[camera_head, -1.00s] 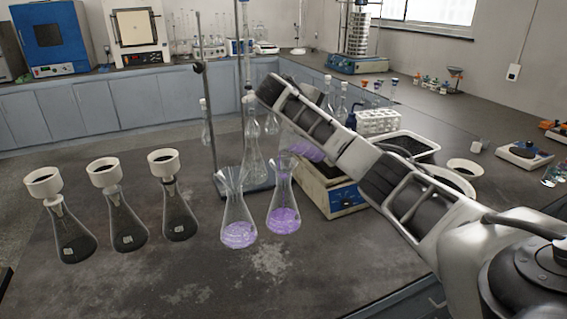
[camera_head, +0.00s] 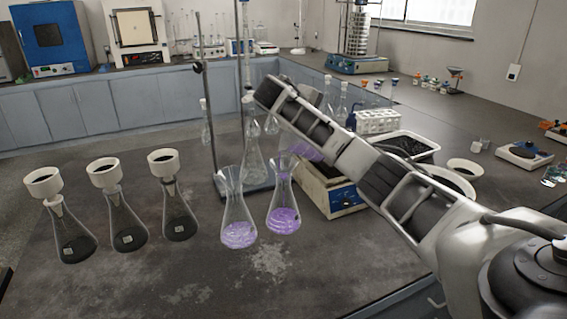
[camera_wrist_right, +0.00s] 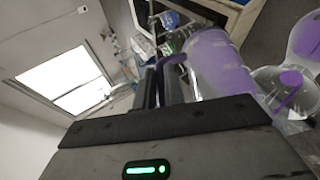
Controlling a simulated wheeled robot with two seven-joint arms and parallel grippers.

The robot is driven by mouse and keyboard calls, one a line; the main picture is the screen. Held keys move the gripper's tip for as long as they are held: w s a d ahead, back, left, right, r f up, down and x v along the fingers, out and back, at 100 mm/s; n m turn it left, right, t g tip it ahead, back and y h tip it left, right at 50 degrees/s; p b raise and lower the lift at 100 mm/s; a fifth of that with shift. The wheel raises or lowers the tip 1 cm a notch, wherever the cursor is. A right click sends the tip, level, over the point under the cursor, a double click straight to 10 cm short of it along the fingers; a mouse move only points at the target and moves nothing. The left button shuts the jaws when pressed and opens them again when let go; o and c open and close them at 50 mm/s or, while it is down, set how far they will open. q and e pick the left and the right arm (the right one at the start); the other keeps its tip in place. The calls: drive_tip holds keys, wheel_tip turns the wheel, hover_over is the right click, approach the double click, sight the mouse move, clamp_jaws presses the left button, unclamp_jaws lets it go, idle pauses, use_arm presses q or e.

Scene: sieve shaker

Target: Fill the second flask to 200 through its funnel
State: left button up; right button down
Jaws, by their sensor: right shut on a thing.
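Two conical flasks with clear glass funnels stand on the bench in the head view. Each holds purple liquid low down: the left flask (camera_head: 238,234) and the right flask (camera_head: 285,217). My right gripper (camera_wrist_right: 165,82) is shut on a clear glass vessel with purple liquid (camera_wrist_right: 215,62). In the head view the vessel (camera_head: 307,152) is tilted just above and right of the right flask's funnel, partly hidden by my arm. Graduations cannot be read. In the wrist view a flask with purple liquid (camera_wrist_right: 290,80) is beside the vessel. My left gripper is out of view.
Several conical flasks with white funnels (camera_head: 104,172) and dark contents stand at left. A metal stand (camera_head: 205,110) rises behind the purple flasks. The front bench is clear.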

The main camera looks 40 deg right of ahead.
idle(0.7)
drive_tip(key=shift+s+d+r, duration=0.1)
drive_tip(key=shift+d+r, duration=0.05)
drive_tip(key=shift+d, duration=0.15)
drive_tip(key=y, duration=0.1)
drive_tip(key=d+y, duration=0.1)
drive_tip(key=shift+s+f+m+t+y, duration=0.2)
drive_tip(key=shift+s+m+t+y, duration=0.05)
drive_tip(key=shift+m+t+y, duration=0.05)
drive_tip(key=shift+d+f+y, duration=0.25)
drive_tip(key=shift+f+y, duration=0.05)
drive_tip(key=shift+f, duration=0.1)
drive_tip(key=s+d+f+m+t+y, duration=0.2)
drive_tip(key=d+f+t+y, duration=0.1)
drive_tip(key=d+f+y, duration=0.2)
drive_tip(key=shift+s+d+f+y, duration=0.25)
drive_tip(key=shift+d+y, duration=0.3)
drive_tip(key=shift+y, duration=0.65)
